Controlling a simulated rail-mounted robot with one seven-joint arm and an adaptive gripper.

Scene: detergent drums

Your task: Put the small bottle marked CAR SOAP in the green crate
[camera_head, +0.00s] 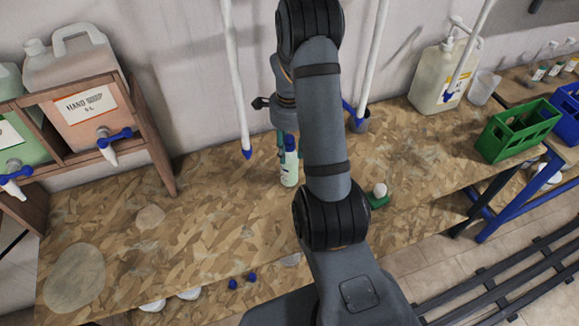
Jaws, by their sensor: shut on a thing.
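A small white bottle (289,170) with a blue cap and a greenish label stands upright at the middle of the bench, left of my arm. My gripper (285,143) points down over it and is shut on its upper part. My arm partly hides the gripper. The label is too small to read, and I cannot tell whether the bottle's base touches the bench. The green crate (507,143) stands at the right end of the bench, with open compartments and well away from my gripper.
A blue crate (568,107) stands right beside the green one. A big jug with a pump (438,85) and a clear cup (483,88) stand at the back right. White tubes (236,75) hang down near the gripper. A small green holder (379,200) with a white ball sits right of my arm.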

